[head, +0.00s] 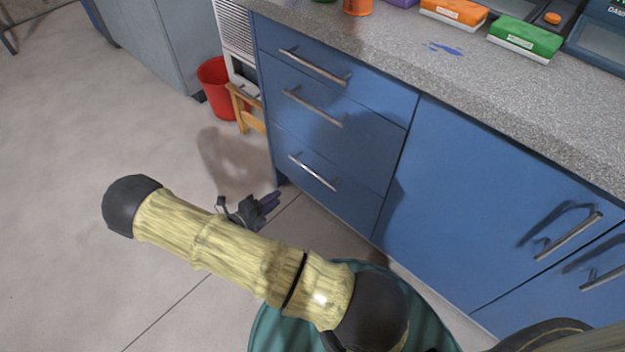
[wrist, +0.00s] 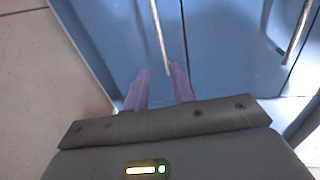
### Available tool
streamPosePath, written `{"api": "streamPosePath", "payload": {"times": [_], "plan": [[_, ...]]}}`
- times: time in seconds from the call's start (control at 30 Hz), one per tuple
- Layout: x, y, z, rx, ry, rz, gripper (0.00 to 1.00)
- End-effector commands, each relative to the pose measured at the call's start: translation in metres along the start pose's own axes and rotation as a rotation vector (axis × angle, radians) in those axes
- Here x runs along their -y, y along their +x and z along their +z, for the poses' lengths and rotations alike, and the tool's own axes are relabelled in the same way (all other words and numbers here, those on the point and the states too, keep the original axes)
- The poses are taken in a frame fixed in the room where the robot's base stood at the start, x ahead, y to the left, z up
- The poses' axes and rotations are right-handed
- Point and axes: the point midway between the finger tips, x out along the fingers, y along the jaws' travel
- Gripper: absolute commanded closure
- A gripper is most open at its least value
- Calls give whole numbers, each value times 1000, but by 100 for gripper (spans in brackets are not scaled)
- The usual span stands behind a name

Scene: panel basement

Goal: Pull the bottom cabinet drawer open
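The bottom drawer (head: 335,190) is the lowest of three blue drawers in the cabinet, and its front sits flush with the others. Its silver bar handle (head: 312,173) shows in the head view. My gripper (head: 274,198) is low, to the left of and below that handle, with a gap between them in the picture. In the wrist view, the two purple fingers of my gripper (wrist: 157,66) are apart with nothing held between them. A thin bar handle (wrist: 159,38) lies ahead, its near end in line with the gap between the fingertips. I cannot tell if they touch.
The upper drawer (head: 340,75) and middle drawer (head: 335,118) are shut above. A cabinet door (head: 490,200) is shut to the right. A red bucket (head: 220,90) and wooden stool (head: 243,108) stand left of the cabinet. Floor (head: 70,200) to the left is clear.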

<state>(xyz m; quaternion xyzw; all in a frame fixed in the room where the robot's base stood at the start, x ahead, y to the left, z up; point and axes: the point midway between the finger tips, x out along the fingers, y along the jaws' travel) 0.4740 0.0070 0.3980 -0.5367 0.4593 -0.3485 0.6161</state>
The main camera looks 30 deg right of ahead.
Motion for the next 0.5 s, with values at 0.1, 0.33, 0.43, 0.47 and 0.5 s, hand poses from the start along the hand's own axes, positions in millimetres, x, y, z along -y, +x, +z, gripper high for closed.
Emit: {"api": "streamPosePath", "payload": {"times": [0.1, 0.33, 0.43, 0.47, 0.5], "plan": [[2, 0, 0, 0, 1, 1, 75], [1, 3, 0, -1, -1, 3, 75], [0, 11, 0, -2, -2, 2, 75], [0, 14, 0, -2, -2, 2, 75], [0, 19, 0, -2, -2, 2, 75]]}}
